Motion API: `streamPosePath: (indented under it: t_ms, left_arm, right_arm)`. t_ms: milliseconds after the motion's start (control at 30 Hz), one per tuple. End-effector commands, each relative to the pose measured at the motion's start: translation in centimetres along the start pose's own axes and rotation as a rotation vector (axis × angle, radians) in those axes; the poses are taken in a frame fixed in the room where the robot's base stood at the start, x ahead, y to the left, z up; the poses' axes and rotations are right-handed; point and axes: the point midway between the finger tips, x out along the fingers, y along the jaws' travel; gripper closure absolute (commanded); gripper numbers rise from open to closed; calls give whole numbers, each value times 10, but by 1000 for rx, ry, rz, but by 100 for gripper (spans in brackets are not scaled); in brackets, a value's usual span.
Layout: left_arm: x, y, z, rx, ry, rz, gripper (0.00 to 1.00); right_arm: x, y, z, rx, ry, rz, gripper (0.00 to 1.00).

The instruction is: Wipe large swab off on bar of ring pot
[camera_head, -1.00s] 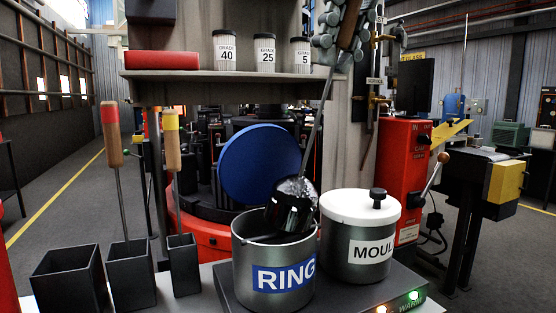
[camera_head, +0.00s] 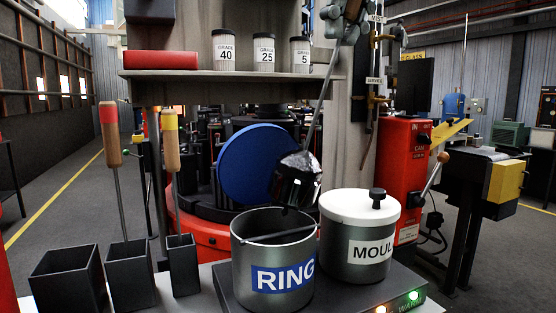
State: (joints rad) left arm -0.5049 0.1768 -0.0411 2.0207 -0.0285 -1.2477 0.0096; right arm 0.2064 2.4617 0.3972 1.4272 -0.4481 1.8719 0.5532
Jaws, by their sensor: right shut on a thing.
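The ring pot (camera_head: 244,272) is a grey metal pot with a blue RING label, standing open on a dark warmer plate. Its dark bar (camera_head: 284,236) spans the mouth. The large swab (camera_head: 297,182) has a wet, shiny black head on a thin metal rod. The head hangs tilted above the right side of the pot mouth, apart from the bar. My right gripper (camera_head: 346,14) is at the top edge, partly cut off, shut on the swab's handle. My left gripper is not in view.
A lidded mould pot (camera_head: 368,266) stands touching or close to the ring pot's right. A shelf (camera_head: 230,74) with labelled jars is above. A blue disc (camera_head: 245,160) is behind, and a red lever box (camera_head: 400,165) stands right.

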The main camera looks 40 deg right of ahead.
Motion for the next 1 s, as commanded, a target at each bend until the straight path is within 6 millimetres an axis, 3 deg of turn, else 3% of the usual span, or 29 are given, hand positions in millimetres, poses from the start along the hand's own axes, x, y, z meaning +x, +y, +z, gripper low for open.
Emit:
streamPosePath:
  t_ms: [567, 1000]
  left_arm:
    - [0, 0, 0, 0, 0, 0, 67]
    - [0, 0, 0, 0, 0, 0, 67]
  right_arm:
    - [0, 2, 0, -1, -1, 0, 100]
    - [6, 26, -2, -1, -2, 0, 100]
